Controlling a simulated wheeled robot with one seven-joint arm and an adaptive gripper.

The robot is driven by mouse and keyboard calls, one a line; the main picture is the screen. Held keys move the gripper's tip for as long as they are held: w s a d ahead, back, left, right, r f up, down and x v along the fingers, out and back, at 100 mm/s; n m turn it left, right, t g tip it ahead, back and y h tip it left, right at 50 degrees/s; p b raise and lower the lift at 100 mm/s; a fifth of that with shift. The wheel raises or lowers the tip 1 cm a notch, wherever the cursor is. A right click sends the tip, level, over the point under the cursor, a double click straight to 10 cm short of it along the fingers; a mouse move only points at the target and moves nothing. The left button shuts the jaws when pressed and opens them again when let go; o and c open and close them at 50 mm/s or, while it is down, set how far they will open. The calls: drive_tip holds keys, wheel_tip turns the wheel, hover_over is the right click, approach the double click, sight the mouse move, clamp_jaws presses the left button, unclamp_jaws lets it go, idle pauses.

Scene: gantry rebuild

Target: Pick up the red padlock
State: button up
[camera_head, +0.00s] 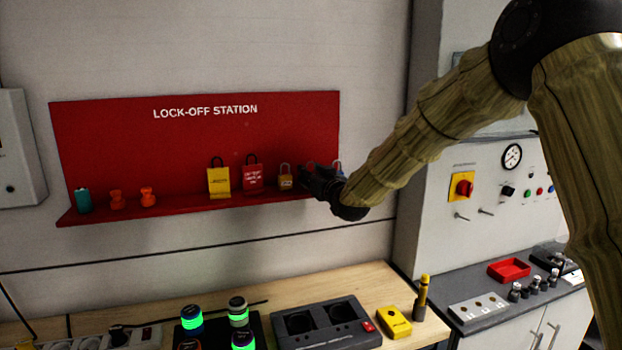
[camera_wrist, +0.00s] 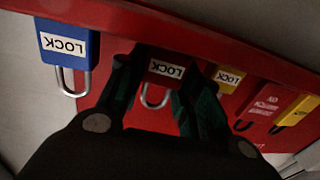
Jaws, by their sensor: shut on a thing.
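The red padlock (camera_wrist: 163,77), with a white LOCK label and a metal shackle, sits between my gripper's two fingers in the wrist view. My gripper (camera_wrist: 157,80) is shut on it. The wrist picture is upside down, so the label reads inverted. In the head view my gripper (camera_head: 318,181) is at the right end of the red shelf (camera_head: 165,211) of the lock-off station and hides the red padlock. I cannot tell whether the padlock still touches the shelf.
A blue padlock (camera_wrist: 64,48) stands close on one side, a yellow padlock (camera_wrist: 226,78) close on the other. Beyond are a red tag (camera_head: 253,182) and a yellow tag (camera_head: 218,181). A workbench (camera_head: 385,287) lies below.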

wheel_tip(320, 180, up, 3)
drive_tip(key=shift+b, duration=0.9)
drive_tip(key=s+d+r+b, duration=0.1)
drive_tip(key=s+d+b, duration=0.1)
drive_tip(key=d, duration=0.5)
drive_tip(key=s+d+r+b, duration=0.1)
drive_tip(key=s+d+b, duration=0.1)
drive_tip(key=d, duration=0.6)
drive_tip(key=shift+s, duration=0.75)
drive_tip(key=shift+d+f, duration=0.1)
drive_tip(key=shift+f, duration=0.05)
